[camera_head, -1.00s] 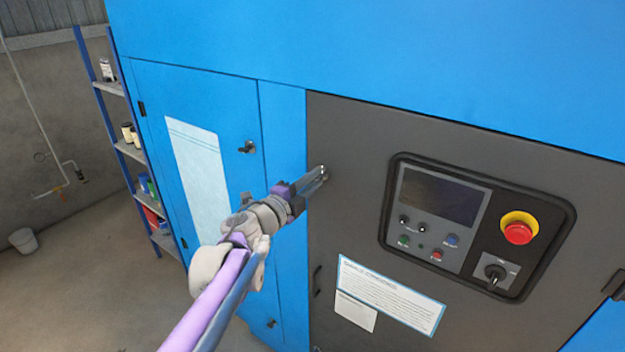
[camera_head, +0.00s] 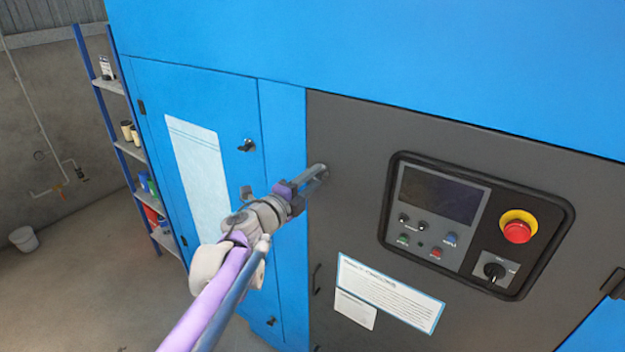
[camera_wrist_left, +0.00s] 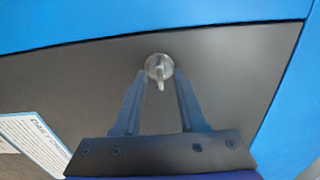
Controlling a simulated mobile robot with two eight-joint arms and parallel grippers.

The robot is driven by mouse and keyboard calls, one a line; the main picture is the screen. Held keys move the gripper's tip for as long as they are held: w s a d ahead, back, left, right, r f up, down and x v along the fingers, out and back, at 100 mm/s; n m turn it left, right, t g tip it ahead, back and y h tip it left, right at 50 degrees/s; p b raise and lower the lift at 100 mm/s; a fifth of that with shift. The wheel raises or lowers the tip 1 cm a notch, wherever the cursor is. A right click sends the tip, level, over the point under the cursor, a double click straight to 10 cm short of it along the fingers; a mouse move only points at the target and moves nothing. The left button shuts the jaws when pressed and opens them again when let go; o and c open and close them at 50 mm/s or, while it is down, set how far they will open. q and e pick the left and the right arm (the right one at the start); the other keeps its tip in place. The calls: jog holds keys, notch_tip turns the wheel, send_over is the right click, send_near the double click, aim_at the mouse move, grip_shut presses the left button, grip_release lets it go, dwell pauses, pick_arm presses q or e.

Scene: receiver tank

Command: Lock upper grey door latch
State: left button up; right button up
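The grey door (camera_head: 345,130) fills the right half of the head view, set in a blue cabinet. Its upper latch (camera_head: 322,168) sits near the door's upper left edge, mostly hidden by my left gripper's tips. In the left wrist view the latch (camera_wrist_left: 159,68) is a round metal base with a small lever. My left gripper (camera_head: 316,175) reaches it from the left; in the wrist view its two fingers (camera_wrist_left: 160,78) stand apart on either side of the lever. I cannot tell whether they touch it. My right gripper is not in view.
A control panel (camera_head: 440,190) with a red emergency button (camera_head: 517,231) is on the door, right of the gripper. A blue door with a black latch (camera_head: 246,145) is to the left. A shelf (camera_head: 135,150) and a bucket (camera_head: 24,239) stand further left.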

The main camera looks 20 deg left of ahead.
pick_arm(q)
jog(key=shift+s+a, duration=0.25)
jog(key=shift+s, duration=0.3)
jog(key=b+v, duration=0.1)
jog(key=v, duration=0.8)
jog(key=shift+s, duration=0.3)
